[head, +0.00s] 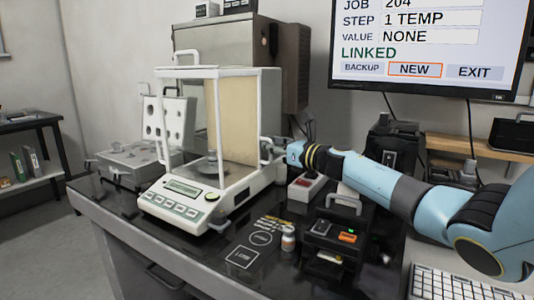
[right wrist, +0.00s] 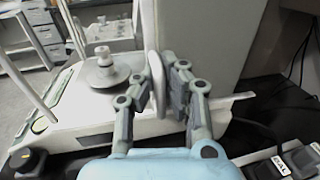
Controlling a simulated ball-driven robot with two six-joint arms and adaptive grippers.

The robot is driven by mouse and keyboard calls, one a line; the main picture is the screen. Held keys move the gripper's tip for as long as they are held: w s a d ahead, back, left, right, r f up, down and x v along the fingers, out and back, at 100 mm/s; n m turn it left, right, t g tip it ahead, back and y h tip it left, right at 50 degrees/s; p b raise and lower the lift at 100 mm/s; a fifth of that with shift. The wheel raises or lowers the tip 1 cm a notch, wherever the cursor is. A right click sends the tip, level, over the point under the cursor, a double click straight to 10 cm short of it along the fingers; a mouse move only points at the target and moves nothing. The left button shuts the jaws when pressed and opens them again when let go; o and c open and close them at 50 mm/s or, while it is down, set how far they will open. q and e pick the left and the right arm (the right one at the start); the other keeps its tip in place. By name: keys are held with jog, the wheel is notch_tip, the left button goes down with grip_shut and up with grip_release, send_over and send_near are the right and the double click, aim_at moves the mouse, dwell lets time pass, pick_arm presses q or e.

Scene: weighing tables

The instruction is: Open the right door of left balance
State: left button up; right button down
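The left balance (head: 185,185) stands on the dark table, with a white-framed clear draft shield and a display with buttons in front. Its round weighing pan (head: 210,163) shows inside the shield and also in the right wrist view (right wrist: 105,72). My right gripper (head: 272,148) is at the right side of the shield. In the right wrist view its fingers (right wrist: 158,95) are on both sides of a white, upright door handle (right wrist: 153,62) and appear to press on it. The clear door pane is hard to make out, so how far it stands open I cannot tell. My left gripper is out of view.
A black device with a handle (head: 330,240) and a small weight-like item (head: 288,240) stand right of the balance. A grey case (head: 130,160) is to its left. A monitor (head: 430,45) hangs behind, and a keyboard (head: 455,285) lies at the lower right.

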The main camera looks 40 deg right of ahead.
jog(key=shift+r, duration=0.45)
jog(key=c, duration=1.4)
grip_release()
jog(key=shift+s+f, duration=0.1)
jog(key=shift+s, duration=0.15)
jog(key=s, duration=0.3)
jog(key=s+d, duration=0.1)
jog(key=s, duration=0.3)
jog(key=s+d, duration=0.1)
jog(key=s, duration=0.3)
jog(key=shift+s+d+f, duration=0.2)
jog(key=shift+f, duration=0.1)
